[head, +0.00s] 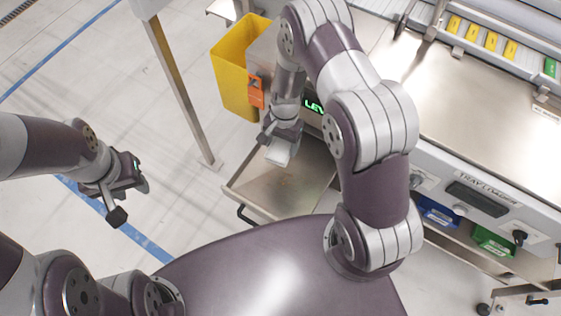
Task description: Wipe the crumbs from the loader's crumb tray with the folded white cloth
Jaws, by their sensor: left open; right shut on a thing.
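The crumb tray (262,192) is a shallow metal tray pulled out from the front of the loader (480,110). My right gripper (276,146) is over the tray's far left part. It is shut on the folded white cloth (279,156), whose pale lower end shows below the fingers. I cannot tell whether the cloth touches the tray floor. Brownish marks show on the tray floor, but single crumbs are too small to make out. My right arm hides the tray's right part. My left gripper (130,203) is open and empty above the floor, left of the tray.
A yellow bin (232,72) stands behind the tray, beside a metal post (180,85). A black handle (246,214) sits on the tray's front edge. Blue (438,212) and green (494,241) bins are under the loader at right. The floor at left is clear.

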